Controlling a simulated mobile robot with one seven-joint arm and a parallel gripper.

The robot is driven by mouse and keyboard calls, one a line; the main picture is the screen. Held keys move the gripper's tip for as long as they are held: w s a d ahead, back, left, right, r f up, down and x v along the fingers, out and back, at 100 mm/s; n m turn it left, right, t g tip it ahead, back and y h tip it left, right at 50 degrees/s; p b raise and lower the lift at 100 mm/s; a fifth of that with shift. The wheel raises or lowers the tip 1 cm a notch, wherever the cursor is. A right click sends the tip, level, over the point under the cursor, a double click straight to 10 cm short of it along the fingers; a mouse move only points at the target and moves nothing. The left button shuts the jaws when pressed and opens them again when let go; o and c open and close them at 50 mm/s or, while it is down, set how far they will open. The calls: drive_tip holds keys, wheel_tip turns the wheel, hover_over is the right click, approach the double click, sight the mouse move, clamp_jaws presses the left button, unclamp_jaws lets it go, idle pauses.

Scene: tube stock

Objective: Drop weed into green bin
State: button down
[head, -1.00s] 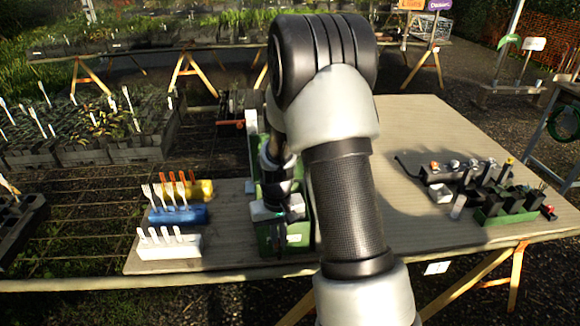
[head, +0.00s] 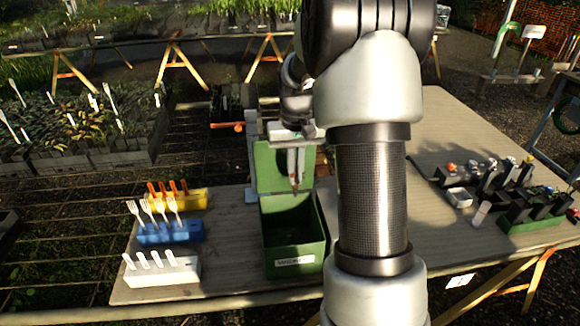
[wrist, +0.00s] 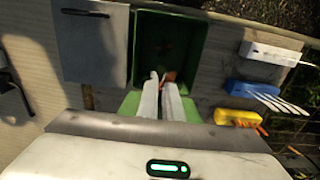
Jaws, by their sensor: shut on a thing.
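The green bin (head: 318,248) stands on the table with its top open. Its green lid (head: 268,167) is upright at the back. A label is on its front. My gripper (head: 295,180) points down above the bin opening, in front of the lid. Its fingers are shut on a small reddish-brown weed (wrist: 168,77), which shows at the fingertips in the wrist view. There, my gripper (wrist: 162,82) is over the dark inside of the green bin (wrist: 203,50). Brownish bits show deeper in the bin, but what they are is unclear.
White (head: 160,275), blue (head: 170,232) and yellow (head: 190,201) holders with labels and forks stand left of the bin. A grey box (wrist: 92,48) is beside the bin in the wrist view. A green tray (head: 535,226) and dark pots are at the right.

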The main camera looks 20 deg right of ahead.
wheel_tip(320, 180, down, 6)
drive_tip(key=b, duration=0.4)
drive_tip(key=shift+s, duration=0.15)
drive_tip(key=shift+r, duration=0.1)
drive_tip(key=c, duration=1.9)
unclamp_jaws()
drive_tip(key=shift+o, duration=0.2)
wheel_tip(320, 180, up, 17)
drive_tip(key=p, duration=0.2)
hover_over(296, 190)
drive_tip(key=shift+s+a+r, duration=0.1)
drive_tip(key=shift+r, duration=0.1)
